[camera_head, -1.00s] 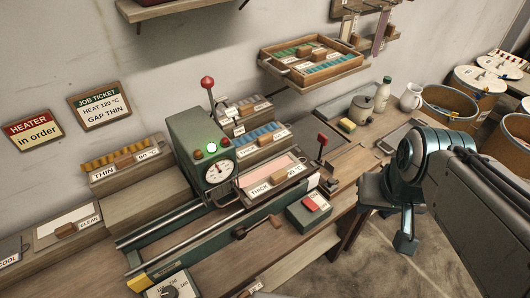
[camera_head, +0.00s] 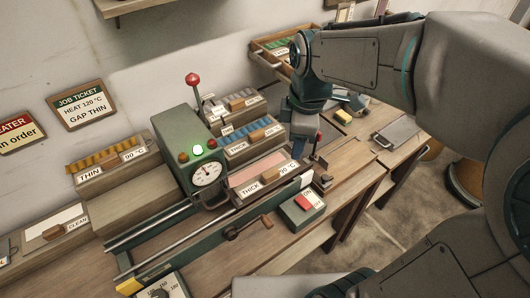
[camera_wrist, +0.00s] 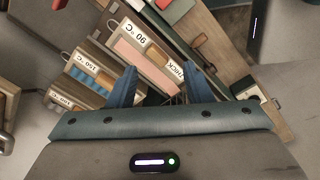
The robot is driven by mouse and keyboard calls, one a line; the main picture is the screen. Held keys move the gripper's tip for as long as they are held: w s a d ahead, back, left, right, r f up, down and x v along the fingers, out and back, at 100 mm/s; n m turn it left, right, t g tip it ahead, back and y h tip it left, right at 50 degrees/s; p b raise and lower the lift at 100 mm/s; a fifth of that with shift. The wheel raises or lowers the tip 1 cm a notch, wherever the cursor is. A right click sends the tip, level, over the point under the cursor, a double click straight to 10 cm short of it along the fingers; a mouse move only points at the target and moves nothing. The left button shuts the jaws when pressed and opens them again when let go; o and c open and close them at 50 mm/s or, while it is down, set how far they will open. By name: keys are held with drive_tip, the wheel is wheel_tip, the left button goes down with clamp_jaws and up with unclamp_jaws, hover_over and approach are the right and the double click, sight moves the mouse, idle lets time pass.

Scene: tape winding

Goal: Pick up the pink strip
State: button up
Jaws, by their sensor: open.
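The pink strip (camera_head: 257,168) lies flat in a tray labelled THICK and 90 °C (camera_head: 248,188), beside the green machine. It also shows in the wrist view (camera_wrist: 132,54), upper left of centre, with the tray's label and wooden grip (camera_wrist: 157,56) in front of it. My gripper (camera_wrist: 160,66) is open, and its two blue fingers point toward the THICK tray with nothing between them. In the head view my gripper hangs downward just right of and above the trays, its fingertips partly hidden among things behind.
The green machine (camera_head: 181,150) with a dial and red-knobbed lever stands left of the tray. Blue-strip trays (camera_head: 254,138) sit behind it. A red button box (camera_head: 304,208) and a crank (camera_head: 247,228) are in front.

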drive_tip(key=w+a+n, duration=0.3)
drive_tip(key=a+n, duration=0.1)
drive_tip(key=n, duration=0.2)
drive_tip(key=n+g, duration=0.1)
drive_tip(key=n, duration=0.1)
hover_over(274, 170)
drive_tip(key=shift+h, duration=0.3)
drive_tip(key=f, duration=0.6)
drive_tip(key=f+p, duration=0.1)
drive_tip(key=f, duration=0.2)
drive_tip(key=shift+a, duration=0.3)
drive_tip(key=shift+s+d+f+p, duration=0.1)
drive_tip(key=shift+f+p, duration=0.1)
drive_tip(key=shift+f, duration=0.8)
drive_tip(key=shift+w+d+f+p, duration=0.1)
drive_tip(key=shift+f+p, duration=0.1)
drive_tip(key=shift+f, duration=0.75)
drive_tip(key=shift+s+d+f+p, duration=0.1)
drive_tip(key=shift+f+p, duration=0.1)
drive_tip(key=shift+f, duration=0.8)
clamp_jaws()
